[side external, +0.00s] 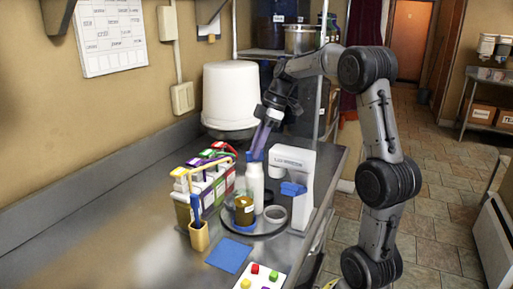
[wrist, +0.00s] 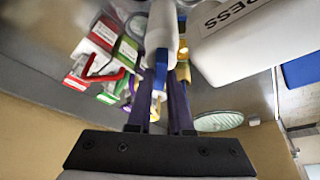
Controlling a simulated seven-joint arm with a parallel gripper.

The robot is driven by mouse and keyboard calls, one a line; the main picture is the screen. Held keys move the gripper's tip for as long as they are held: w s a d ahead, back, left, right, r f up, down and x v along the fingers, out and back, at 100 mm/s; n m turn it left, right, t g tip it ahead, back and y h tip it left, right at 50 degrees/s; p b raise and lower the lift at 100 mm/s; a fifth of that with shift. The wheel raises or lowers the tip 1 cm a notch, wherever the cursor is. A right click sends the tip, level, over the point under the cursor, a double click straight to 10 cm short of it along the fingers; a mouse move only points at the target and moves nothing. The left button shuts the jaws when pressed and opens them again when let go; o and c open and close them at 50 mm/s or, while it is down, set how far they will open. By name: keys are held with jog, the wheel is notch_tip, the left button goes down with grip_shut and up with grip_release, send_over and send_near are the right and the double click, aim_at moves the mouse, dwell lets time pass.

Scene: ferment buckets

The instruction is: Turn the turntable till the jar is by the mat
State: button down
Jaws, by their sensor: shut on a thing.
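The round dark turntable (side external: 262,232) stands on the steel counter in the side external view. A white bottle (side external: 254,186) with a blue top stands behind the jar, and a pale ring (side external: 275,214) lies to the right. The blue mat (side external: 229,256) lies flat on the counter, in front of the turntable and apart from it. My gripper (side external: 259,148) points down from above, its purple fingers shut on the bottle's blue top. The bottle also shows in the wrist view (wrist: 160,28).
A white press machine (side external: 303,190) stands close right of the turntable. Colored boxes (side external: 207,185) and a tan holder (side external: 199,237) are at the left. A white bucket (side external: 230,95) stands behind. A card with colored blocks (side external: 262,280) is in front. The counter's left is clear.

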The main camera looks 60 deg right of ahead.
jog(key=shift+r, duration=0.1)
jog(key=c, duration=0.8)
grip_release()
jog(key=v, duration=1.3)
jog(key=shift+s+d+r, duration=0.15)
jog(key=shift+r, duration=0.2)
